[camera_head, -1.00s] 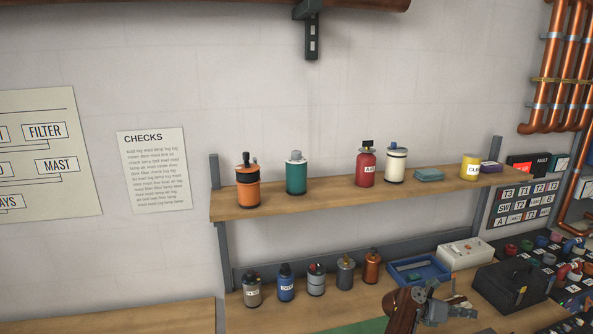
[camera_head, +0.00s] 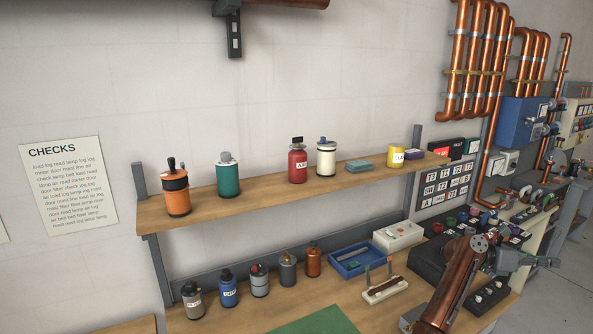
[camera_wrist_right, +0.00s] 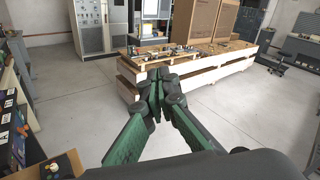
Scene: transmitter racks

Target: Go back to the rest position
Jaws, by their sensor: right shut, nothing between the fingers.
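My right gripper (camera_head: 548,262) is at the right of the head view, at the end of my copper-coloured arm, in front of the bench with knobs. In the right wrist view its green-sided fingers (camera_wrist_right: 157,88) come together at the tips, shut with nothing between them. It points out over the open floor toward a low wooden pallet platform (camera_wrist_right: 190,72), seemingly apart from it. My left gripper is not in view.
A wooden shelf (camera_head: 235,198) holds several bottles and canisters. The bench below has several small bottles, a blue tray (camera_head: 362,262) and a white-based handled fixture (camera_head: 384,288). Grey floor (camera_wrist_right: 225,120) is clear in the right wrist view.

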